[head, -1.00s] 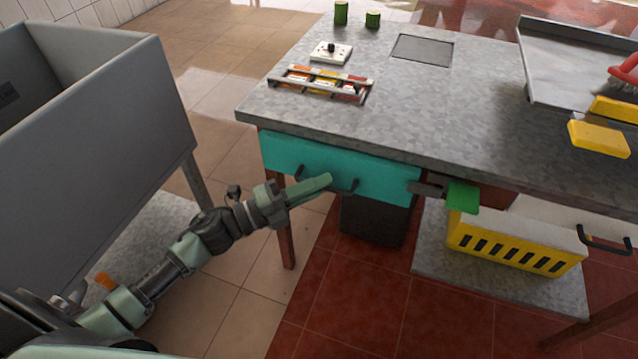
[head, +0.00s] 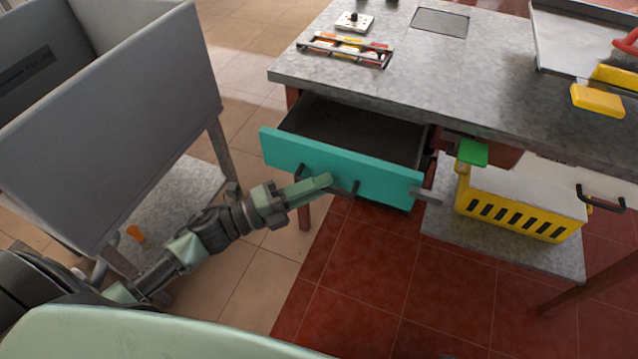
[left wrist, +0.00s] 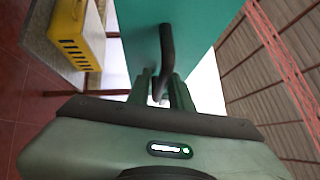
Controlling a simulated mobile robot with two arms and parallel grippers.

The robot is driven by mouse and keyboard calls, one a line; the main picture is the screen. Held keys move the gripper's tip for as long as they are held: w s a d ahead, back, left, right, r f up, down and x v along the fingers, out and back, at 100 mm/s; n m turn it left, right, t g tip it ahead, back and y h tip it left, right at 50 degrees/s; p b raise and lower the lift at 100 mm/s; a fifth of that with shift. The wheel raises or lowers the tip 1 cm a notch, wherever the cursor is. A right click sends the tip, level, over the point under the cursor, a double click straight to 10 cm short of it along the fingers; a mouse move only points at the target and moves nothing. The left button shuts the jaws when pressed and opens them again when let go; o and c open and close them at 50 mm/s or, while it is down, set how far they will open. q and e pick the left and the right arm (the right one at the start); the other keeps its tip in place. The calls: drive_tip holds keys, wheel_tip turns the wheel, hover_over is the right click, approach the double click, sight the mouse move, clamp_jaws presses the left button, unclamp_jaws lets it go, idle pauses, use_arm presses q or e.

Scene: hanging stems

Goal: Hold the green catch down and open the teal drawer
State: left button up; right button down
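The teal drawer (head: 375,182) is pulled well out from under the grey worktop, and its dark, empty-looking inside shows. My left gripper (head: 328,182) is at the dark bar handle (head: 352,189) on the drawer front. In the left wrist view the two fingers (left wrist: 163,92) close around the handle (left wrist: 167,48), in front of the teal panel (left wrist: 205,25). The green catch (head: 472,152) is under the worktop edge, right of the drawer, with nothing touching it. A grey metal tab (head: 427,196) sticks out at the drawer's right end. My right gripper is out of view.
A yellow slotted crate (head: 515,215) stands on the low shelf (head: 505,258) at the right. A large grey bin (head: 150,110) stands at the left. The worktop (head: 470,85) holds a striped rack (head: 345,50). Red floor tiles in front are clear.

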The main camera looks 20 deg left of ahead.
use_arm(q)
drive_tip(key=shift+o, duration=0.3)
drive_tip(key=v, duration=0.7)
drive_tip(key=shift+s+a, duration=0.25)
drive_tip(key=shift+a, duration=0.05)
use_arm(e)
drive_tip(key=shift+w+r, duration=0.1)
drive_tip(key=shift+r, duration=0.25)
use_arm(q)
drive_tip(key=shift+f, duration=0.1)
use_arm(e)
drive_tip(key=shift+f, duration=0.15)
